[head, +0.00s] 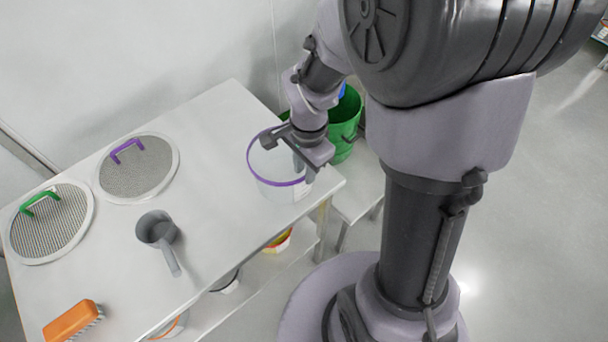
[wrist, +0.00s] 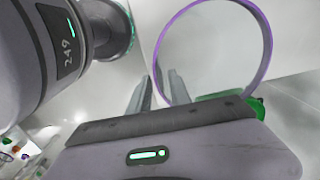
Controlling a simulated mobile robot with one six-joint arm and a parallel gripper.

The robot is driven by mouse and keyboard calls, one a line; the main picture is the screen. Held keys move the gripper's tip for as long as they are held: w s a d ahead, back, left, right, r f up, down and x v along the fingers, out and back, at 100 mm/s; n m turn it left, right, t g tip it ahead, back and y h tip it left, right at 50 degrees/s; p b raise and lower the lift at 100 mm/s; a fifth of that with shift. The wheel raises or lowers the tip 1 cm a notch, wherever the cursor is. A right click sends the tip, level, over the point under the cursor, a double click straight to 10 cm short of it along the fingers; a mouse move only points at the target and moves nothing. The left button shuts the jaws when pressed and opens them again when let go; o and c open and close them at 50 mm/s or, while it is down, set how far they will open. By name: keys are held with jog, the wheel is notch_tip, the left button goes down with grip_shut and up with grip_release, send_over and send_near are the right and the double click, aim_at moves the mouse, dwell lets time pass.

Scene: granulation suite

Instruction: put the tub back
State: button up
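A pale, translucent tub with a purple rim (head: 272,181) stands at the right end of the steel table. In the wrist view its round purple rim (wrist: 267,35) opens towards the camera and it looks empty. My gripper (head: 304,168) is over the right side of the tub. In the wrist view the two fingers of my gripper (wrist: 161,78) are apart, with the left part of the rim running between or just behind them. I cannot tell whether either finger touches the tub wall. My gripper and wrist hide part of the rim in the head view.
The steel table (head: 215,225) also holds two round mesh sieves, one with a purple handle (head: 137,172) and one with a green handle (head: 50,225), a grey scoop (head: 158,233) and an orange brush (head: 72,320). A green bucket (head: 345,125) stands behind the tub. Containers sit below the table.

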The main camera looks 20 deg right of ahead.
notch_tip(320, 180, up, 10)
jog(key=s+a+n+t+p, duration=0.1)
jog(key=n, duration=0.1)
jog(key=s+a+r+n+t+y, duration=0.1)
jog(key=s+a+r+n+t, duration=0.3)
jog(key=s+r+n, duration=0.4)
notch_tip(320, 180, up, 2)
jog(key=shift+s+a+r+y, duration=0.25)
jog(key=shift+s+a+y, duration=0.15)
jog(key=shift+s+a, duration=0.65)
jog(key=f+b, duration=0.3)
jog(key=shift+s+d+f, duration=0.15)
jog(key=shift+d+f, duration=0.1)
